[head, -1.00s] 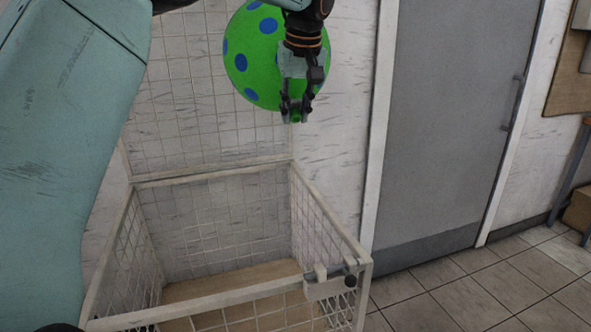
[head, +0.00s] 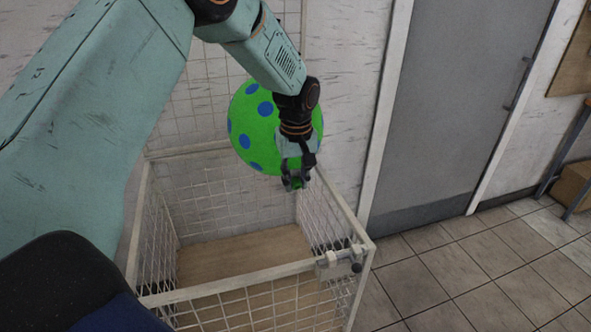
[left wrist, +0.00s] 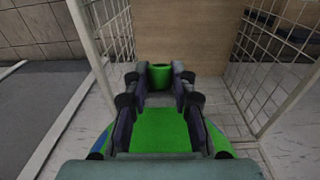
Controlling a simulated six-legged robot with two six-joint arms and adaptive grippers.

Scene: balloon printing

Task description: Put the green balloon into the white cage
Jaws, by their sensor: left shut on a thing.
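The green balloon (head: 252,128) with blue spots is held by my left gripper (head: 293,182) over the back right part of the white cage (head: 222,293). The gripper is shut on the balloon's lower end. In the left wrist view, the fingers (left wrist: 160,84) close around a green piece, and the balloon (left wrist: 158,132) fills the space behind them. The cage is a white wire mesh box with an open top and a brown floor. The balloon's lower part is around the level of the back rim; whether it is below it is unclear. My right gripper is not in view.
A latch (head: 340,262) sits on the cage's front right corner. A mesh panel rises behind the cage. A grey door (head: 455,110) stands to the right, with clear tiled floor (head: 450,275) before it. A brown box (head: 572,186) is at the far right.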

